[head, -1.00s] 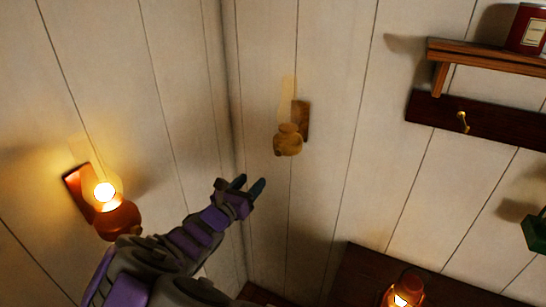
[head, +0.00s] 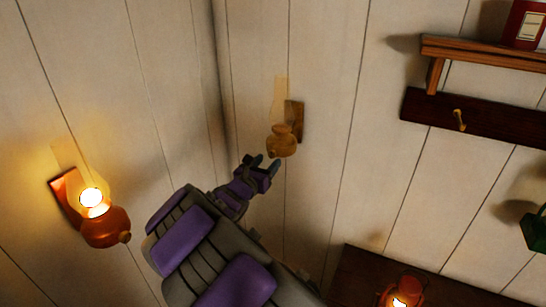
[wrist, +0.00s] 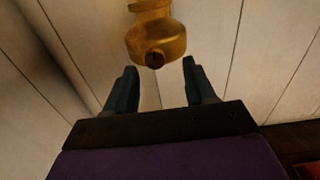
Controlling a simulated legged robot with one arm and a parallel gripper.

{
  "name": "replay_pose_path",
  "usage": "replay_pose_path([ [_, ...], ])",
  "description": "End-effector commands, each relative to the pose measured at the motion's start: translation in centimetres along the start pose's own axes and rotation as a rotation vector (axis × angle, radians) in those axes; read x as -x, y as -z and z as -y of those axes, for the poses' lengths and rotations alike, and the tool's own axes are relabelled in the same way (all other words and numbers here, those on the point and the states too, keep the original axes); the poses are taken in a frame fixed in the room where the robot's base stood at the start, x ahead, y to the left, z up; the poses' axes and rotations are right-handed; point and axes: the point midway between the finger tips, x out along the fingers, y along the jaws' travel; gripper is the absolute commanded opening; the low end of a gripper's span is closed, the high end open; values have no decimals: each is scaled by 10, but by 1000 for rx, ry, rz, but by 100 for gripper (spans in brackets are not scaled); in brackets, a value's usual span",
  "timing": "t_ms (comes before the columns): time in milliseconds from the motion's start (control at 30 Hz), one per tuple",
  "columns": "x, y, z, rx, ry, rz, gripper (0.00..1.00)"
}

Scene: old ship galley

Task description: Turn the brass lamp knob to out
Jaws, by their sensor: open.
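A brass wall lamp (head: 281,140) with a clear glass chimney hangs on a wooden backplate near the corner, and it is unlit. In the wrist view its brass body (wrist: 155,35) is at the top, with a small dark round knob (wrist: 155,60) on its lower front. My gripper (head: 263,162) is just below and left of the lamp in the head view. In the wrist view my gripper (wrist: 161,80) is open, its two dark fingers on either side below the knob, with nothing between them. I see no contact with the knob.
A lit copper-coloured lamp (head: 106,228) with a knob hangs on the left wall. A lit red lantern (head: 402,292) stands on dark wood at the bottom. A shelf (head: 490,53) and a rail with a brass hook (head: 459,119) are at right.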

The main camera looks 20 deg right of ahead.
Motion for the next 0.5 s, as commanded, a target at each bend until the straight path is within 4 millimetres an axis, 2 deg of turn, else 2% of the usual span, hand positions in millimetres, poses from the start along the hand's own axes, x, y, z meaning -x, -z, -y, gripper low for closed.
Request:
replay_pose_path([
  [100,-18,2,0,0,3,-1,55],
  [300,-40,0,-1,-1,-1,1,55],
  [500,-50,0,2,-2,0,-1,55],
])
